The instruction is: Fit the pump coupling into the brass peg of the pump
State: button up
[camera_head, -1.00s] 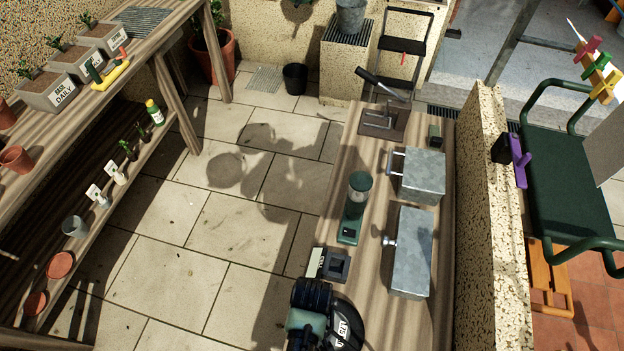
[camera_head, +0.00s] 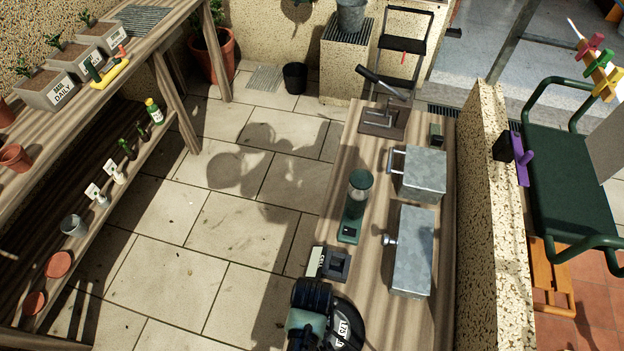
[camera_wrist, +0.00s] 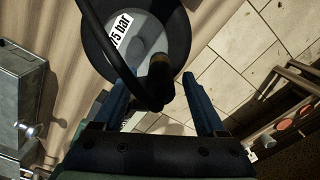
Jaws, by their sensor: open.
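The pump is a round dark disc (camera_wrist: 180,30) with a pale face and a "75 bar" label. It fills the top of the wrist view and shows beside my arm at the bottom of the head view (camera_head: 348,318). A black hose (camera_wrist: 108,52) curves from the disc's left to the dark cylindrical coupling (camera_wrist: 158,82). A brass-coloured band (camera_wrist: 160,59) shows at the coupling's far end. I cannot tell whether the coupling is seated on the peg. My gripper (camera_wrist: 156,86) is open, its blue fingers on either side of the coupling with gaps.
On the wooden bench, a dark square block (camera_head: 335,264), a green-based device (camera_head: 355,205) and two grey metal boxes (camera_head: 411,250) (camera_head: 420,172) stand beyond the pump. A lever on a plate (camera_head: 383,118) is at the far end.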

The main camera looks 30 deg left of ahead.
jog(key=shift+r, duration=0.15)
notch_tip(320, 180, up, 13)
jog(key=b, duration=0.1)
dwell(0.3)
